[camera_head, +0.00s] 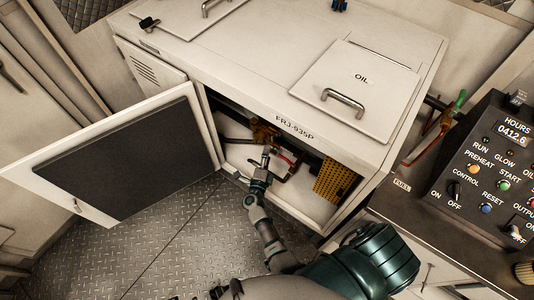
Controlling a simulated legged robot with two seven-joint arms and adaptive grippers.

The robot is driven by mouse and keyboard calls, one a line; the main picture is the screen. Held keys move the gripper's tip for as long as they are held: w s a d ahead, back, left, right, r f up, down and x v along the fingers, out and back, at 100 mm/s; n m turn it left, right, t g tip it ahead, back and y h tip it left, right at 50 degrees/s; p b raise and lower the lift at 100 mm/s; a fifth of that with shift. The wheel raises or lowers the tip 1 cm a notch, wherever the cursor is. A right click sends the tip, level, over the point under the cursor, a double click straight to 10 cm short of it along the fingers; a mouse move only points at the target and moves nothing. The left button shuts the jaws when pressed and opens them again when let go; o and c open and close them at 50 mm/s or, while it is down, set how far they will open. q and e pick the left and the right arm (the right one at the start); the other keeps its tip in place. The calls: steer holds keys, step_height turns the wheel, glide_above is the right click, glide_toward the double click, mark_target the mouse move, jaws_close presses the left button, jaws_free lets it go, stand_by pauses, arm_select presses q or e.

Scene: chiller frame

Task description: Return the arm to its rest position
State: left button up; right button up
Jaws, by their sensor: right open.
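My right arm reaches up from the lower right to the open front of the cream chiller cabinet (280,105). My right gripper (266,160) is small in view, at the opening of the lower compartment. It is open. In front of it is a brass-coloured fitting (263,132) with reddish pipes near it; I cannot tell whether they touch. My left gripper does not show.
The cabinet door (125,160) with a dark inner panel stands open to the left. A yellow perforated part (334,182) sits at the compartment's right. A control panel (490,175) stands at the right. Diamond-plate floor (150,255) is free at the lower left.

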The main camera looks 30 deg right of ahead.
stand_by(0.3)
steer(key=s+a+f+n+y+p, duration=0.2)
steer(key=s+a+f+n+y, duration=0.35)
steer(key=n, duration=0.45)
steer(key=s+a+f+n+y+p, duration=0.25)
steer(key=a+f+n+y, duration=0.3)
steer(key=n+y, duration=0.3)
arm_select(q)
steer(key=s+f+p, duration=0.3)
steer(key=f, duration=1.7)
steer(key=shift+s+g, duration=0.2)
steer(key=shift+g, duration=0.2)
arm_select(e)
steer(key=s+d+f+n+g, duration=0.1)
steer(key=s+f+n+g, duration=0.2)
steer(key=s, duration=0.6)
steer(key=s+d+f+n+g, duration=0.1)
steer(key=s+f+n+g, duration=0.3)
steer(key=s, duration=0.5)
steer(key=s+d+f+n+g+h, duration=0.1)
steer(key=s+f+n+g, duration=0.2)
steer(key=s, duration=0.6)
steer(key=shift+s+f+g, duration=0.3)
steer(key=shift+f+g, duration=0.1)
steer(key=shift+g, duration=0.2)
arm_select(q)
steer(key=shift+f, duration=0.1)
arm_select(e)
steer(key=shift+n, duration=0.25)
